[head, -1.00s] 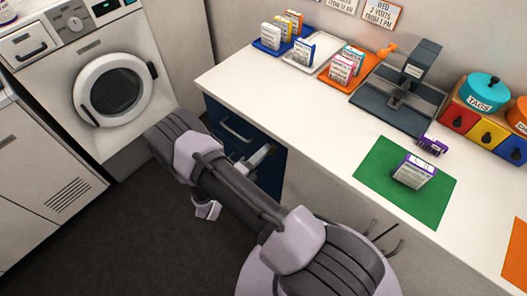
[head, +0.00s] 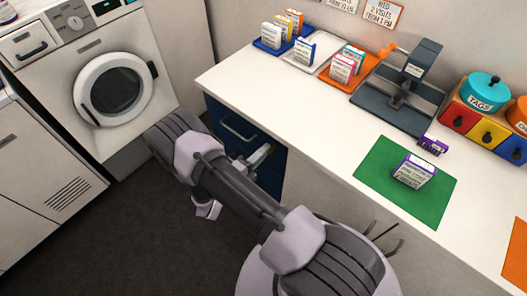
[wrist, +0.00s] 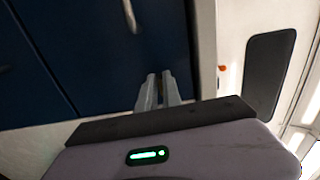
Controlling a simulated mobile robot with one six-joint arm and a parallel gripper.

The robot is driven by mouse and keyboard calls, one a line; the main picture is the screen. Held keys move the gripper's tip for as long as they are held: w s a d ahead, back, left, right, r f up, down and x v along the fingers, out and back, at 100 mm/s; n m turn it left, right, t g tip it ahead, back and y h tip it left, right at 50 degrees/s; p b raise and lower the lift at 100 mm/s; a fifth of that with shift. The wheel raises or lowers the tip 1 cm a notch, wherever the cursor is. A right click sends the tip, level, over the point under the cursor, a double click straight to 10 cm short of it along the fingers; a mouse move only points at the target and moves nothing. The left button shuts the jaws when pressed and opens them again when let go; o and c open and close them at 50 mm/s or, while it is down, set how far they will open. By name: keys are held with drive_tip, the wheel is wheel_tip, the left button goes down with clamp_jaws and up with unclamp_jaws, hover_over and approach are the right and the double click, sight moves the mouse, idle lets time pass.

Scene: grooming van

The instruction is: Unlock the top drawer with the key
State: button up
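The dark blue drawer unit (head: 270,178) stands under the left end of the white counter. Its top drawer (head: 226,116) is closed, with a pale bar handle (head: 238,132). In the wrist view the blue front (wrist: 95,55) fills the upper left, with a handle (wrist: 130,15) at the top. My gripper (head: 266,151) is at the front, right of and below that handle, partly behind my arm. In the wrist view its two fingers (wrist: 158,82) are close together and point at the blue front. A narrow dark gap shows between them. No key can be made out; the fingertips hide the lock area.
A washing machine (head: 153,100) stands at the left. The counter (head: 320,110) carries small boxes on trays, a dark press (head: 405,90), a green mat (head: 375,178) with a box, and a coloured drawer organiser (head: 487,128). The dark floor (head: 120,215) is clear.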

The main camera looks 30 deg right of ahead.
drive_tip(key=o, duration=0.4)
drive_tip(key=p+v, duration=0.2)
drive_tip(key=v, duration=1.5)
drive_tip(key=shift+a+p, duration=0.2)
drive_tip(key=shift+p, duration=0.15)
drive_tip(key=shift+s, duration=0.1)
